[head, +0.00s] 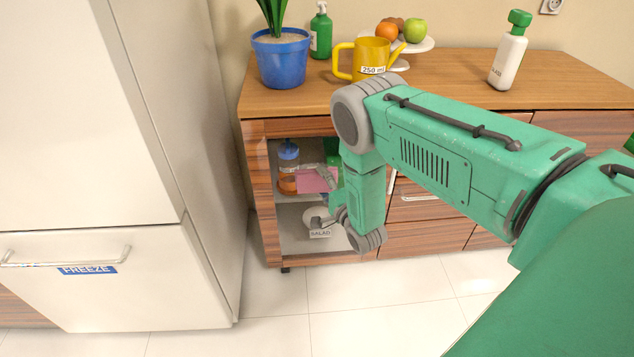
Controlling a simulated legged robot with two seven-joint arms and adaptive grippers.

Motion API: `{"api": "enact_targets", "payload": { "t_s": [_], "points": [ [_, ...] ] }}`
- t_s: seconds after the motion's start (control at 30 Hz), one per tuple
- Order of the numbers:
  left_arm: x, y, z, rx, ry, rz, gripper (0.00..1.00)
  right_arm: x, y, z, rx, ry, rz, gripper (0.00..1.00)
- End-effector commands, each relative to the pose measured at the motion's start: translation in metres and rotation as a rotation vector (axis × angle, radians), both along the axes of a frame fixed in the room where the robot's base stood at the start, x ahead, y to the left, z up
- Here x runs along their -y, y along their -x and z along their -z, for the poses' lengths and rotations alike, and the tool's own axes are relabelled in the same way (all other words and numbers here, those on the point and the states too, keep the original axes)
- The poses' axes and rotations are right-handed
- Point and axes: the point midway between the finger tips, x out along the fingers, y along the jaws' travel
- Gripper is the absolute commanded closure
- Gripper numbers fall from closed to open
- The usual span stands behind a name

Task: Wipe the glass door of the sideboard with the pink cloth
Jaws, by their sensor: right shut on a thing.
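The sideboard (450,90) has a wooden top. Its glass door (290,225) is at the left front, with shelves and objects showing through it. The pink cloth (313,181) is in front of the upper part of the glass; I cannot tell whether it touches. My right gripper (322,178) is shut on the cloth. My right arm covers the right side of the door. My left gripper is not in view.
Behind the glass are a blue-capped bottle (288,155) and a white bowl labelled SALAD (318,222). On top stand a potted plant (281,62), a yellow measuring jug (368,56), a green soap bottle (320,33) and a white bottle (509,58). A fridge (110,130) borders the left.

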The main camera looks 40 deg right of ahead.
Motion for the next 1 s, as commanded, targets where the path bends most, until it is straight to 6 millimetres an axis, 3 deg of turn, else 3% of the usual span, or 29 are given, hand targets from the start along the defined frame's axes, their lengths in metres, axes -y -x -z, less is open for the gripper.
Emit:
{"api": "enact_targets", "payload": {
  "t_s": [0.27,1.0],
  "points": [
    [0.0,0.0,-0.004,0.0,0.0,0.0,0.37,0.022,0.011,-0.001,0.0,0.0,0.002,0.69],
    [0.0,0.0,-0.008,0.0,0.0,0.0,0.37,0.056,0.03,0.0,0.001,-0.001,0.002,0.69]
  ]
}}
